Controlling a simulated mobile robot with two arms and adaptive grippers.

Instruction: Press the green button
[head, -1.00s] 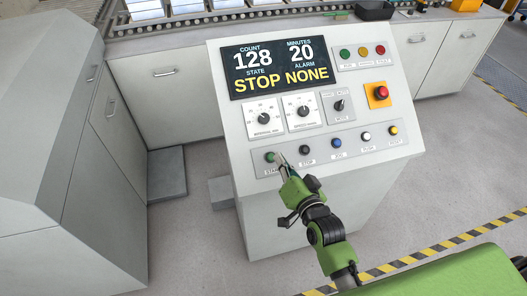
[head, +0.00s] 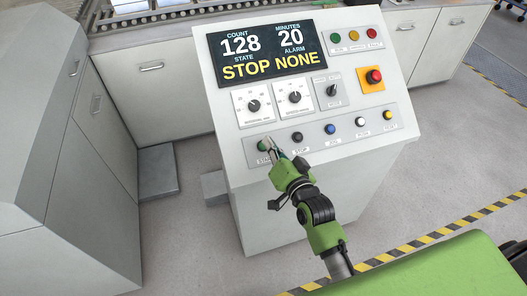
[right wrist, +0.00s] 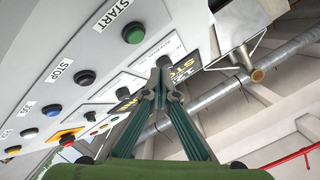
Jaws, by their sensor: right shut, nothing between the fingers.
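The green button (head: 263,146) sits at the left end of the lower button row on the sloped control panel (head: 235,140). In the right wrist view the green button (right wrist: 134,34) is under the START label, above and left of my fingertips. My right gripper (head: 268,143) is shut and empty, with its tips close beside the button in the head view. In the right wrist view the right gripper (right wrist: 162,68) has its fingertips together, apart from the button in the picture. I cannot tell whether they touch the panel. My left gripper is not in view.
The black stop button (head: 297,137), blue button (head: 330,129), white button (head: 360,122) and yellow button (head: 388,115) share the row. A red emergency button (head: 374,76) is on the right. The display (head: 268,50) reads STOP, NONE. Grey cabinets (head: 150,95) stand behind.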

